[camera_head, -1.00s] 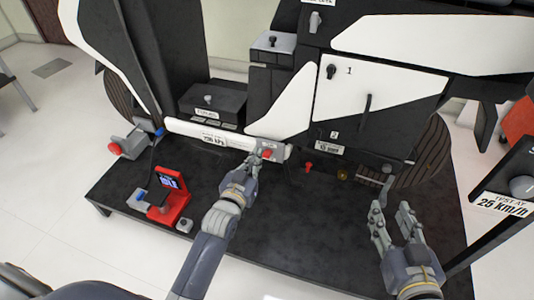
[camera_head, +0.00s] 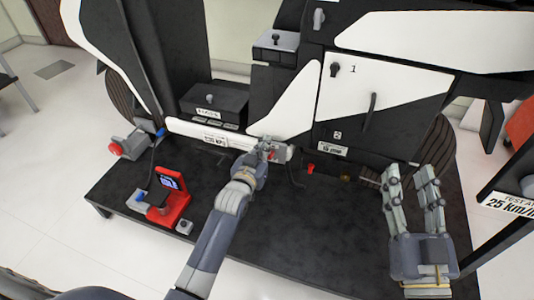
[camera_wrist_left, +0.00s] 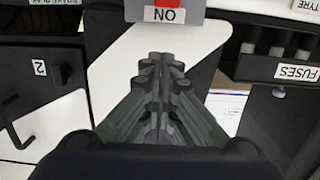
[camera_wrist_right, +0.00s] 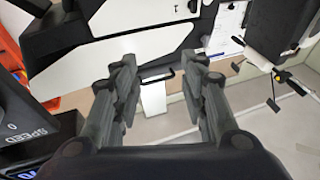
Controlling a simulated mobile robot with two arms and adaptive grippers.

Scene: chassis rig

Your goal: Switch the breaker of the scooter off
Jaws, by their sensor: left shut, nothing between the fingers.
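The breaker is a grey box (camera_head: 284,151) with a red switch (camera_head: 271,155) at the low front of the scooter, below the white panel. In the left wrist view the red switch (camera_wrist_left: 168,3) shows at the top edge, above an ON label (camera_wrist_left: 165,15). That picture is upside down and cuts the breaker off. My left gripper (camera_head: 267,143) is shut and empty, right at the breaker and partly covering it. I cannot tell whether it touches the switch. My right gripper (camera_head: 411,172) is open and empty at the right, with its fingers apart.
A red device with a screen (camera_head: 170,190) stands on the black platform (camera_head: 300,230) at the left. A fuse box (camera_head: 213,100) sits above the left white panel. A red knob (camera_head: 310,168) is right of the breaker. A speed stand (camera_head: 510,200) is at the far right.

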